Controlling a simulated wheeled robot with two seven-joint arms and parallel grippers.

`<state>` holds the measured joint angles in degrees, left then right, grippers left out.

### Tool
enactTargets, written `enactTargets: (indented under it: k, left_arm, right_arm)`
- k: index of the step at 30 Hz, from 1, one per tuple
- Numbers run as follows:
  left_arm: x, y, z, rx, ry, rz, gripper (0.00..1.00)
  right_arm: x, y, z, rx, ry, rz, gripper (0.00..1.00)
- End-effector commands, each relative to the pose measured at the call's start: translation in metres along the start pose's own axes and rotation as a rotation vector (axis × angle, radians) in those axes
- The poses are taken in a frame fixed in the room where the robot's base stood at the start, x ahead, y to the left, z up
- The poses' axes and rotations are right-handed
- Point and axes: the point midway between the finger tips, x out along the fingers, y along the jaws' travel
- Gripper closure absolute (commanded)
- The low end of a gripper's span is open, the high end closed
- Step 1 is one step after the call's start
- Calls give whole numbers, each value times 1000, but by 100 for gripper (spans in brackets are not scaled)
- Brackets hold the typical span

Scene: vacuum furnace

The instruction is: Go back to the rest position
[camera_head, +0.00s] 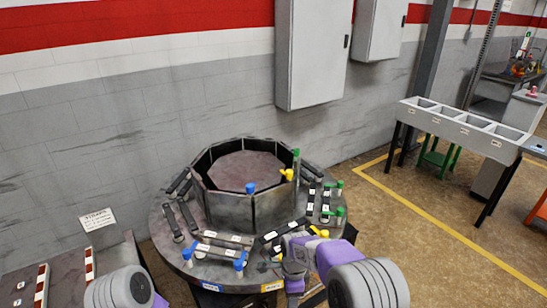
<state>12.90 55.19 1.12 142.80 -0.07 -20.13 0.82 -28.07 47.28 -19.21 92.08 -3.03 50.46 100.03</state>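My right arm, grey and purple, reaches in at the lower middle, in front of the round furnace table (160,235). The grey end of this arm, with my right gripper (293,282), hangs over the table's front right edge; its fingertips are not clear, so I cannot tell whether it is open or shut. Of my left arm, only a grey and purple rounded link shows at the bottom left edge; my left gripper is out of view.
An octagonal dark ring (273,212) stands on the table, surrounded by dark strips and blue, green and yellow clamps. A side table (65,268) with a sign (97,219) is at left. A four-compartment grey bin (465,130) stands at right. Floor between is clear.

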Motion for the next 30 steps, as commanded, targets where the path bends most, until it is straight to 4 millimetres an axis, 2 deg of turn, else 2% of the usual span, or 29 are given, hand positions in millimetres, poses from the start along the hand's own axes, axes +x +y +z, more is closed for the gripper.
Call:
enactTargets:
  k: [1, 8, 11, 15, 18, 24, 30]
  left_arm:
    - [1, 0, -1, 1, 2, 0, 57]
    - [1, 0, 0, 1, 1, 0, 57]
    - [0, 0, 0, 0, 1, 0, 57]
    - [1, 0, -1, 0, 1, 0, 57]
    - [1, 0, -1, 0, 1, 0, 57]
    - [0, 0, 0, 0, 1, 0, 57]
    - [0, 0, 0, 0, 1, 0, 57]
  right_arm:
    - [14, 5, -6, -33, -10, 9, 42]
    - [72, 30, -24, -257, -73, -1, 42]
    - [103, 51, -32, -387, -110, -17, 42]
    - [150, 96, -40, -623, -169, -67, 42]
    - [173, 132, -41, -795, -199, -124, 42]
    - [192, 190, -34, -1074, -206, -242, 42]
    - [192, 213, -30, -1207, -185, -304, 42]
